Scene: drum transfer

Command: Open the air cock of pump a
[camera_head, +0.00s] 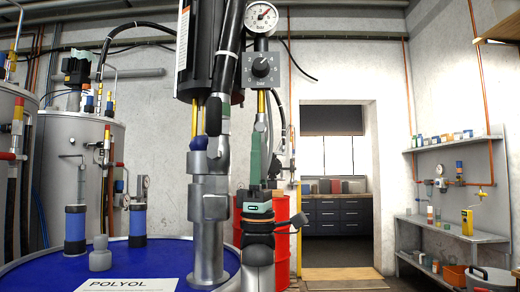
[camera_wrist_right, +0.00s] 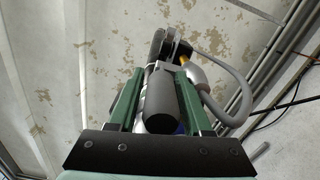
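Pump a stands on the blue POLYOL drum (camera_head: 150,265); its grey metal pump body (camera_head: 208,200) and black upper cylinder (camera_head: 203,50) fill the middle of the head view. Beside it hang a grey regulator box with a dial (camera_head: 261,70) and a round gauge (camera_head: 261,17). I cannot clearly make out the air cock. My right gripper (camera_head: 262,140) points up below the regulator, right of the pump. In the right wrist view its green fingers (camera_wrist_right: 160,95) are apart, with a dark cylindrical part (camera_wrist_right: 160,103) showing between them; contact is unclear. My left gripper is not in view.
A black hose (camera_head: 228,45) runs along the pump close to my right gripper. Red drums (camera_head: 281,240) stand behind it. Grey tanks (camera_head: 85,160) are at left, wall shelves (camera_head: 450,232) at right. An open doorway (camera_head: 335,200) lies behind.

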